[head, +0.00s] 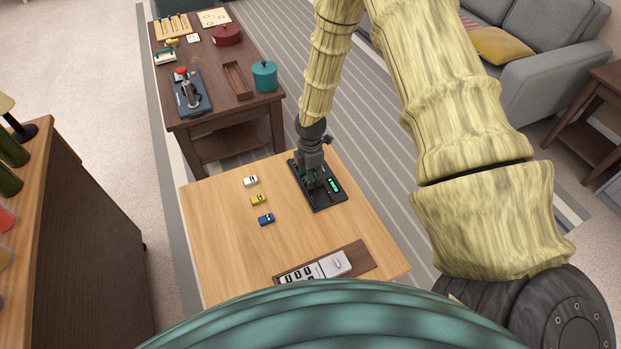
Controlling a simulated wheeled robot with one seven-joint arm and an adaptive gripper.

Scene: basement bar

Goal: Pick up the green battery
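A small green battery (334,184) lies on a dark tray (327,204) on the light wooden table. My gripper (313,186) points down over the tray, just left of this battery. A bit of green (304,171) also shows behind the gripper's left side, but I cannot tell what it is. The fingertips are small and dark against the tray, so I cannot tell whether they are open or shut, or whether anything is between them.
White (250,181), yellow (258,199) and blue (266,219) toy cars stand left of the tray. A brown board (361,259) with white and black pieces lies at the near edge. A darker table (185,118) with a teal pot (265,76) stands behind. The table's left side is clear.

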